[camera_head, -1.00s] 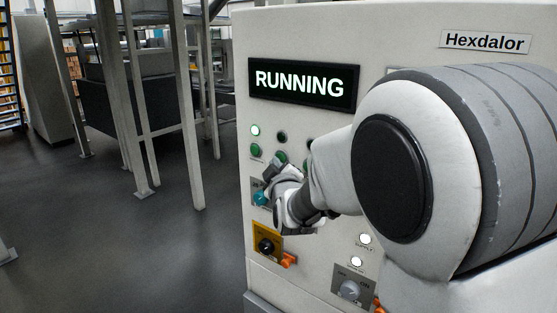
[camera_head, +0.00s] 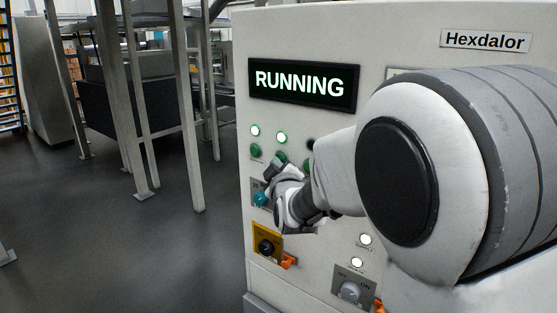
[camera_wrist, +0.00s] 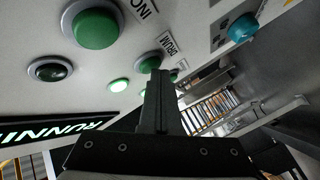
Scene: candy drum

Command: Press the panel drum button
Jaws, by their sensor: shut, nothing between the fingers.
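The drum button (camera_wrist: 148,62) is green, beside a DRUM label (camera_wrist: 168,45) in the wrist view. In the head view the button (camera_head: 281,157) is the middle of its row, partly covered by my gripper (camera_head: 273,168). My gripper is shut and empty. In the wrist view its fingertips (camera_wrist: 160,74) overlap the button's edge; I cannot tell whether they touch it. The lamp (camera_head: 281,138) above the button is lit, and shows bright green in the wrist view (camera_wrist: 118,86).
The display (camera_head: 302,84) reads RUNNING. A larger-looking green button (camera_wrist: 95,28) with a dark lamp (camera_wrist: 50,69) is beside the drum button. A teal knob (camera_head: 261,199) and an orange-and-black switch (camera_head: 266,246) are below. Open floor (camera_head: 160,240) lies left of the cabinet.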

